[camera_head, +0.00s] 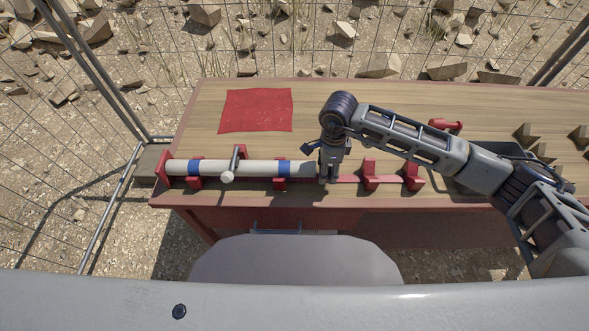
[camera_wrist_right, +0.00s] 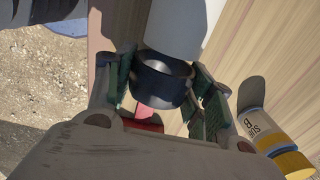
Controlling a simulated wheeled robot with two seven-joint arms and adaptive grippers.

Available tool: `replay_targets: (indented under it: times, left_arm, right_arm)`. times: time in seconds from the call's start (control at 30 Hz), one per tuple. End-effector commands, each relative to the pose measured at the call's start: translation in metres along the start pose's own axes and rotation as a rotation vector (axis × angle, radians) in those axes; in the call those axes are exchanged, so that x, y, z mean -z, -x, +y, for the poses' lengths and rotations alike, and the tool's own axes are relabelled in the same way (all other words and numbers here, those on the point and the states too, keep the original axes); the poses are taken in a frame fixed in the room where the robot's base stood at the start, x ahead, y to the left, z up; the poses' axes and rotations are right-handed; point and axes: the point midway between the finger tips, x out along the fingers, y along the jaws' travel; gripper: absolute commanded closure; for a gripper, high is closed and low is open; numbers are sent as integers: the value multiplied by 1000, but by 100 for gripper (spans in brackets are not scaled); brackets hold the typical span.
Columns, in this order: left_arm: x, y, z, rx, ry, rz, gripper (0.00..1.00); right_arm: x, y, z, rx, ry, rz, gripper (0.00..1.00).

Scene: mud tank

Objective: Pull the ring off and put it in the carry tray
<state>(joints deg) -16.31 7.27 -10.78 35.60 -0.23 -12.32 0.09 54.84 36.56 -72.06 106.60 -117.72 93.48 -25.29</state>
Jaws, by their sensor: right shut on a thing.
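A pale tube (camera_head: 245,168) with blue bands lies level in red supports along the table's front edge. My right gripper (camera_head: 327,180) is at the tube's right end, pointing down. In the right wrist view, its two green-padded fingers (camera_wrist_right: 163,95) are shut on a dark blue ring (camera_wrist_right: 160,85) at the tube's end (camera_wrist_right: 177,30). The ring's opening partly shows; I cannot tell whether the ring still sits around the tube. The dark grey carry tray (camera_head: 467,186) stands to the right, partly hidden by my right arm. My left gripper is not in view.
A clamp with a pale knob (camera_head: 227,177) crosses the tube. A red cloth (camera_head: 256,110) lies behind it. Empty red supports (camera_head: 370,178) stand right of my gripper. A red object (camera_head: 445,125) lies behind the arm. A yellow-and-white labelled bottle (camera_wrist_right: 265,130) shows in the wrist view.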

Motion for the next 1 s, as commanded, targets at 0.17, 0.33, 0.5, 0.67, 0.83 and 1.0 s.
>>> replay_targets:
  times: [0.17,0.33,0.5,0.67,0.83,1.0]
  left_arm:
    - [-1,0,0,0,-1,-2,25]
    - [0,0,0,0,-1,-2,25]
    - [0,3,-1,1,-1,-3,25]
    - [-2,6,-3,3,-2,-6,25]
    - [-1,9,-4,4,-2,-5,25]
    - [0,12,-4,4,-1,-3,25]
  right_arm:
    - [0,0,0,0,0,0,62]
    - [0,1,0,1,0,0,62]
    - [0,7,0,1,0,0,62]
    - [0,15,0,1,0,0,62]
    - [0,23,0,1,0,0,62]
    - [0,31,0,1,0,-1,62]
